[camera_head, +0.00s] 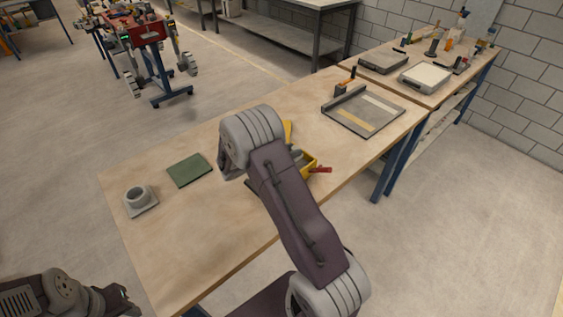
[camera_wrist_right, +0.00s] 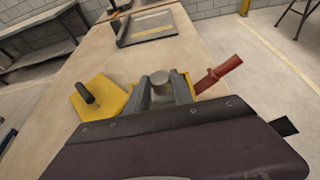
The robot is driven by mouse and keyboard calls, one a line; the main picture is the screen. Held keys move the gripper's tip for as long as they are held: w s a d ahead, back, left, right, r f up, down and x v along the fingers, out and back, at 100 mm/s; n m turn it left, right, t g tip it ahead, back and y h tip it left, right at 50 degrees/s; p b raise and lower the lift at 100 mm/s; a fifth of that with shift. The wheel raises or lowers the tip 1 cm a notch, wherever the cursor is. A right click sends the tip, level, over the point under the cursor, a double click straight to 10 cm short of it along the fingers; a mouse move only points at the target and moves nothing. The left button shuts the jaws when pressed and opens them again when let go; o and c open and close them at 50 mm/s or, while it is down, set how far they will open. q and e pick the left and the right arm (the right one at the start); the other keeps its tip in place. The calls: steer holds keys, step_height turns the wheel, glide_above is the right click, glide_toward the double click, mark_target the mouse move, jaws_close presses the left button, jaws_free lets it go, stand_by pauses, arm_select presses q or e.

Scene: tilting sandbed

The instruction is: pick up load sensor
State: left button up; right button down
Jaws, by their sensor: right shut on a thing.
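The load sensor appears to be the small grey cylinder (camera_wrist_right: 160,88) in the right wrist view. My right gripper (camera_wrist_right: 160,84) has a finger on each side of it and is shut on it. A yellow bin (camera_wrist_right: 184,76) lies around and behind the fingers, and I cannot tell whether the cylinder is clear of it. In the head view my right arm hides most of the gripper and the cylinder, and part of the yellow bin (camera_head: 309,162) shows beside it. Part of my left arm is at the bottom left, its jaws not visible.
A red-handled thing (camera_wrist_right: 218,74) sticks out of the bin. A yellow plate with a black handle (camera_wrist_right: 98,98) lies beside it. On the wooden table (camera_head: 210,225) are a green mat (camera_head: 189,170), a grey ring-shaped holder (camera_head: 138,198) and a shallow grey tray (camera_head: 362,112).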

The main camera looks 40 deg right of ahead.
steer(key=s+d+r, duration=0.1)
steer(key=d+r, duration=0.3)
steer(key=d, duration=0.4)
steer(key=shift+r, duration=0.3)
